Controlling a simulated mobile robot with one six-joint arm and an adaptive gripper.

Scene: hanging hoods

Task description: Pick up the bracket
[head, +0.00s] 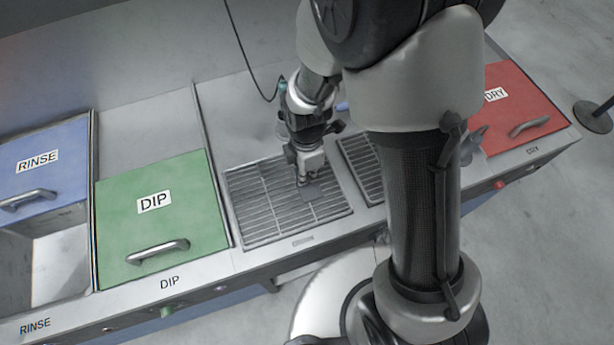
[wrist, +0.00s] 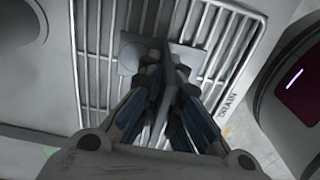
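The bracket (head: 313,191) is a small grey plate at the drain grate (head: 262,205), below my gripper (head: 308,177) in the head view. In the wrist view the bracket (wrist: 186,58) shows a flat part beyond the fingertips and a thin upright part between the fingers. My gripper (wrist: 165,72) points down, its two fingers closed in on that upright part from both sides. The fingers hide much of the bracket. I cannot tell whether its underside touches the grate bars.
A green DIP lid (head: 160,215) and a blue RINSE lid (head: 45,160) lie to the left. A second grate (head: 362,165) and a red DRY lid (head: 518,105) lie to the right. A dark cable (head: 243,50) hangs behind. A post (head: 592,112) stands far right.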

